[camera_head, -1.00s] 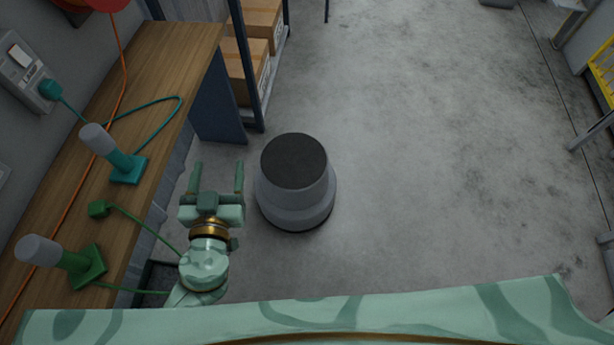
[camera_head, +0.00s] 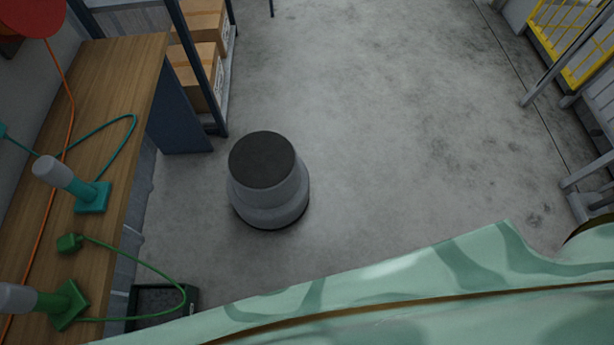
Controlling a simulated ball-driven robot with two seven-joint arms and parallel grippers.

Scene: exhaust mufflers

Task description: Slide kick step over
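The kick step (camera_head: 270,190) is a round, light grey stool with a dark top. It stands upright on the concrete floor, left of the middle of the head view, a little to the right of the wooden workbench. Nothing touches it. Neither of my grippers shows in the head view now. Part of my own pale green body fills the bottom edge and lower right.
The workbench (camera_head: 129,75) on the left carries a teal-based tool (camera_head: 88,190), a green-based tool (camera_head: 65,302) and cords. A dark crate (camera_head: 152,297) sits below it. A shelf with boxes (camera_head: 200,70) stands behind. The floor right of the step is clear; yellow railing (camera_head: 570,50) stands at right.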

